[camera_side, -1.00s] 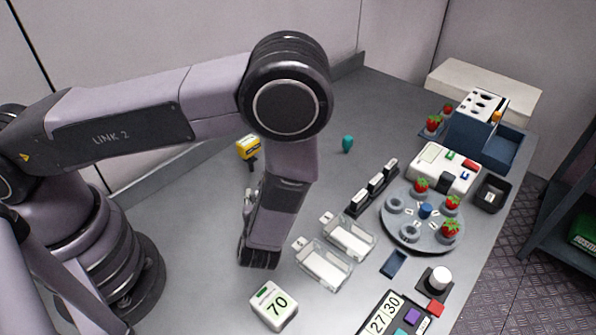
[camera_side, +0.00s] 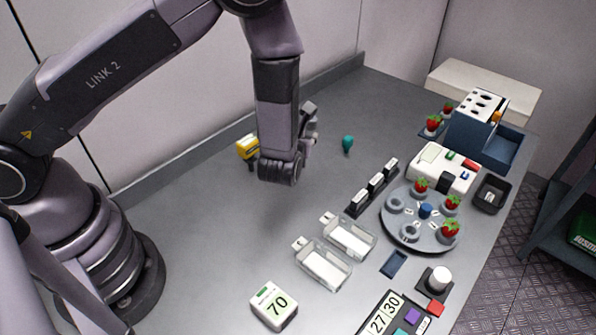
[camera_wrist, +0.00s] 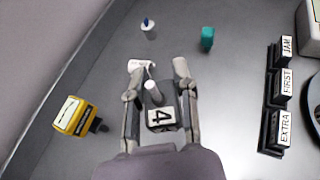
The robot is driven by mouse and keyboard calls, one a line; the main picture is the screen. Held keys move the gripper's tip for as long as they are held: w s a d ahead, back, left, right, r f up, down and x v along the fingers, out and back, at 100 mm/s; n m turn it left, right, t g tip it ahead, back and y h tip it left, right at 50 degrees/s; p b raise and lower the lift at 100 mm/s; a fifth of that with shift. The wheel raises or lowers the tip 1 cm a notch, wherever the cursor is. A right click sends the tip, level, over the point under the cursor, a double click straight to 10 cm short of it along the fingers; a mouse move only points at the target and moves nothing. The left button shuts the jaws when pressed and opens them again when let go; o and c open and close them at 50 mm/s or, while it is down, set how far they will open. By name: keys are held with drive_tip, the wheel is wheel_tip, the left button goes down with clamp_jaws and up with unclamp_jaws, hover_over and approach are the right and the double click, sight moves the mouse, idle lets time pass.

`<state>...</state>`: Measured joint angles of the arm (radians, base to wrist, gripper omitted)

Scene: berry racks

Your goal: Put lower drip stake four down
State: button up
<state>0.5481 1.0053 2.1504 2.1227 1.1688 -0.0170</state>
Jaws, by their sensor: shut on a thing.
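Drip stake four, a dark block with a white label reading 4 (camera_wrist: 161,117) and a pale round-ended peg (camera_wrist: 152,87), is between the fingers in the wrist view. My gripper (camera_wrist: 158,82) is shut on it. In the side view my gripper (camera_side: 308,122) is above the grey table, near the yellow tool, and the stake is hidden by my wrist. How far the stake is above the table cannot be told.
A yellow tool (camera_side: 247,148) and a teal object (camera_side: 347,144) lie nearby. A black label rack (camera_side: 372,189), clear trays (camera_side: 323,264), a turntable with strawberries (camera_side: 421,240) and a display reading 70 (camera_side: 274,305) stand to the right and front. The table's left middle is free.

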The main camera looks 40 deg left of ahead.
drive_tip(key=shift+w+a+f+m+h, duration=0.15)
drive_tip(key=shift+w+m+h, duration=0.1)
drive_tip(key=shift+w, duration=0.35)
drive_tip(key=shift+w+d+f+m+h, duration=0.15)
drive_tip(key=shift+w+m, duration=0.1)
drive_tip(key=shift+w, duration=0.35)
drive_tip(key=shift+t, duration=0.3)
wheel_tip(320, 180, down, 7)
drive_tip(key=shift+w+f, duration=0.1)
drive_tip(key=shift+f, duration=0.1)
drive_tip(key=shift+f, duration=0.1)
drive_tip(key=o, duration=0.8)
